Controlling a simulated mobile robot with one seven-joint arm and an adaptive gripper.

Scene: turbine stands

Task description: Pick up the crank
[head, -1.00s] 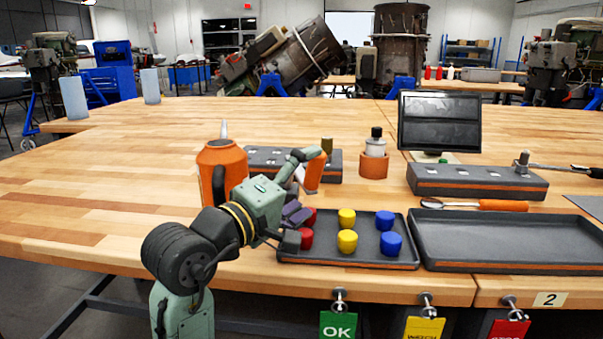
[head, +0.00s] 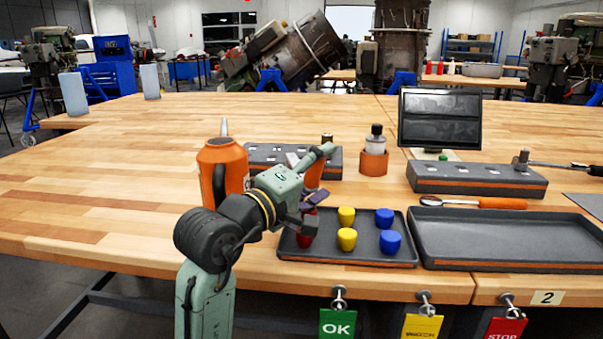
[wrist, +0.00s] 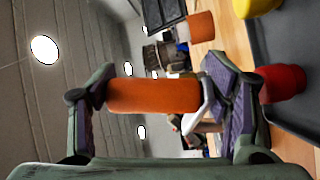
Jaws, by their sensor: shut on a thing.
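The crank (wrist: 153,95) shows an orange cylindrical grip and a bent grey metal part at its right end in the wrist view. My gripper (wrist: 158,90) is shut on it, with the orange grip spanning between the two finger pads. In the head view my gripper (head: 312,180) is above the back left part of the dark tray. The orange grip (head: 314,174) shows there partly behind my gripper. The rest of the crank is hidden.
The tray (head: 290,255) holds red, yellow (head: 347,238) and blue (head: 390,242) caps. An orange oil can (head: 222,165) stands close left of my gripper. A socket block (head: 262,155) lies behind. An empty tray (head: 510,240) lies right. The table's left part is clear.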

